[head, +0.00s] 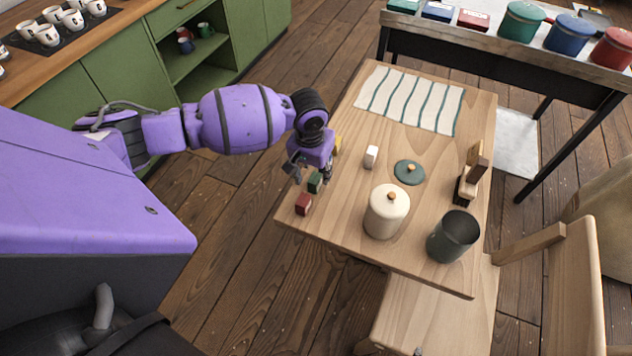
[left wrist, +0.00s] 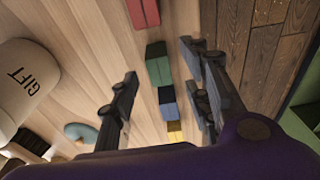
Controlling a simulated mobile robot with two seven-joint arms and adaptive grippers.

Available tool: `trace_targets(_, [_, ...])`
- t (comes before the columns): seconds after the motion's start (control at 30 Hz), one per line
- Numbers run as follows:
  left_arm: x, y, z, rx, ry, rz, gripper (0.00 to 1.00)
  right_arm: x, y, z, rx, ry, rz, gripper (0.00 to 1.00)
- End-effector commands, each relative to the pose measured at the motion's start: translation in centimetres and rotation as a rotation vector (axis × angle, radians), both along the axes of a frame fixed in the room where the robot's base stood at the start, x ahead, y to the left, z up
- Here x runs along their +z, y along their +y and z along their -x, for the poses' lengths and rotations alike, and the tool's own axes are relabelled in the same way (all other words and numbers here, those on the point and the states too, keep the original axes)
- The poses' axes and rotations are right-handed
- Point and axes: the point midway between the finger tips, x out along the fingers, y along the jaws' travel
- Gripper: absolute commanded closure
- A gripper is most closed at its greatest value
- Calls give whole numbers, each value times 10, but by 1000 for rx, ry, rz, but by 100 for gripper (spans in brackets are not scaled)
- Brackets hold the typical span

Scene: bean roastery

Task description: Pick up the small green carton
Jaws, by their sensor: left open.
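The small green carton (head: 314,183) stands on the wooden table near its left edge, behind a red carton (head: 303,204). My left gripper (head: 311,172) is over it, fingers pointing down and apart. In the left wrist view the green carton (left wrist: 158,65) lies between the open fingertips in the picture, with nothing gripped. Whether a finger touches it, I cannot tell. A blue carton (left wrist: 168,107) and a yellow carton (left wrist: 175,132) line up with it on the other side from the red one. My right gripper is in neither view.
A white carton (head: 371,157), a teal lid (head: 409,172), a cream canister (head: 387,212), a dark canister (head: 454,236) and a brush set (head: 471,177) stand to the right on the table. A striped cloth (head: 410,98) lies at the back. A chair (head: 440,310) stands at the front.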

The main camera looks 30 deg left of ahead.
Motion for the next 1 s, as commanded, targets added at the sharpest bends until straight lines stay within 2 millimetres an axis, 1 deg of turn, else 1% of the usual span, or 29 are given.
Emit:
trace_targets(0.1, [-19, 1, 0, 0, 1, 0, 56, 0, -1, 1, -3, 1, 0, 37])
trace_targets(0.23, [-36, 1, -2, -1, 0, 0, 56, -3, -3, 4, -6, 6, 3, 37])
trace_targets(0.33, [-41, 1, -3, -1, -2, 0, 56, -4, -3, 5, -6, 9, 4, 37])
trace_targets(0.53, [-41, 1, -4, -2, -4, 1, 56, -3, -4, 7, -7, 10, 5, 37])
trace_targets(0.57, [-41, 1, -4, -2, -4, 1, 59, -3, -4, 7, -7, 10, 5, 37])
trace_targets(0.87, [-41, 1, -4, -2, -3, 1, 98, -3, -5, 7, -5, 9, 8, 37])
trace_targets(0.9, [-41, 1, -4, -2, -3, 1, 100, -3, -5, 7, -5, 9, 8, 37])
trace_targets(1.0, [-41, 1, -4, -2, -3, 1, 100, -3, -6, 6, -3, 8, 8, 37])
